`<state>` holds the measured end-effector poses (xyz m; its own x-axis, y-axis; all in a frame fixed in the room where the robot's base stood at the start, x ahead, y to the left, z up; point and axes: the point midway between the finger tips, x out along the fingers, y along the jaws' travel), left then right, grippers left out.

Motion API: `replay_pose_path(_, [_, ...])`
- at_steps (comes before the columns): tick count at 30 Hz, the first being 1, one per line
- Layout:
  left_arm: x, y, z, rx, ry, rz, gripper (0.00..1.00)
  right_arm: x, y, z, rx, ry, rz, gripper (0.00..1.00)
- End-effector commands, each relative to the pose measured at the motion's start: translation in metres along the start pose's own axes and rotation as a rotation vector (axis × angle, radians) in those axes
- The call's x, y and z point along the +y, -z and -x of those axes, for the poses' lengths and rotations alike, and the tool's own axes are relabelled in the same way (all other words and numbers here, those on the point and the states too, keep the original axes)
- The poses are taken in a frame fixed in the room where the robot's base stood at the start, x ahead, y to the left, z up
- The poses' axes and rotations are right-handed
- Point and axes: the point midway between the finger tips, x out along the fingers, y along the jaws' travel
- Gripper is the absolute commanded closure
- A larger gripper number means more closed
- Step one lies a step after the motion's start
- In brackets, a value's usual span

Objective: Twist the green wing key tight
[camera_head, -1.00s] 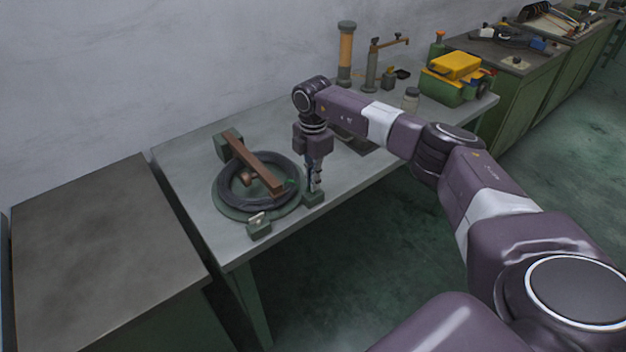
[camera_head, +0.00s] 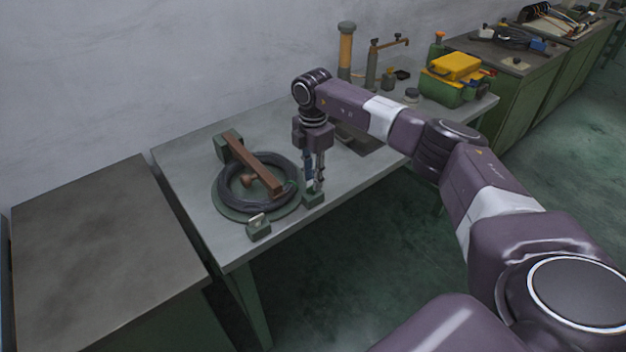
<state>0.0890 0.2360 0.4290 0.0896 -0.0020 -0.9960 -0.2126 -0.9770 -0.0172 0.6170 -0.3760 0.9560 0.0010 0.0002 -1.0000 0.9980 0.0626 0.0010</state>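My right gripper (camera_head: 314,187) points straight down over a small green block (camera_head: 313,199) at the right edge of a round fixture on the bench. Its two fingers show side by side, with their tips at the top of that block. The tips hide whatever stands on the block, so I cannot make out the green wing key or whether the fingers hold it. A second green block (camera_head: 258,230) with a pale piece on top stands at the fixture's front. My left gripper is not in view.
The round fixture holds a dark ring (camera_head: 233,203) under a brown bar (camera_head: 252,163). A grey bench (camera_head: 200,160) carries them. An orange-brown cylinder (camera_head: 346,50), a pump-like stand (camera_head: 371,70) and a green-yellow toolbox (camera_head: 447,88) stand behind. A dark-topped cabinet (camera_head: 100,250) at left is clear.

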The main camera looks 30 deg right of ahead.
Motion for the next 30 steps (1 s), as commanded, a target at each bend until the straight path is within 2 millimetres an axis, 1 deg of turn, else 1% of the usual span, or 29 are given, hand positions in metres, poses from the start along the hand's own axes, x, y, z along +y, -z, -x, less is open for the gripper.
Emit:
replay_pose_path(1, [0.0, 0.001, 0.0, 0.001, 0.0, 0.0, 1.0, 0.001, 0.0, 0.012, 0.0, -0.005, 0.0, 0.78])
replay_pose_path(6, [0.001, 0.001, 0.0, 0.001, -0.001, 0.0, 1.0, 0.002, -0.001, 0.049, -0.001, -0.007, -0.001, 0.78])
replay_pose_path(9, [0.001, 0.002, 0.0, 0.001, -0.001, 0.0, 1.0, 0.002, -0.001, 0.069, -0.001, -0.007, -0.001, 0.78])
replay_pose_path(13, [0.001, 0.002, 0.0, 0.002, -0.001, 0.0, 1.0, 0.001, -0.001, 0.089, 0.0, -0.005, -0.002, 0.78])
replay_pose_path(15, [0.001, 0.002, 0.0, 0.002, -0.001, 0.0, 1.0, 0.001, -0.001, 0.096, 0.0, -0.005, -0.002, 0.78])
replay_pose_path(19, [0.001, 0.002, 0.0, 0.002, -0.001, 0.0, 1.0, 0.001, -0.001, 0.102, -0.001, -0.003, -0.002, 0.78])
replay_pose_path(30, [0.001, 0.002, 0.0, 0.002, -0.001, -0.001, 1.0, 0.001, -0.001, 0.103, -0.001, -0.003, -0.002, 0.78])
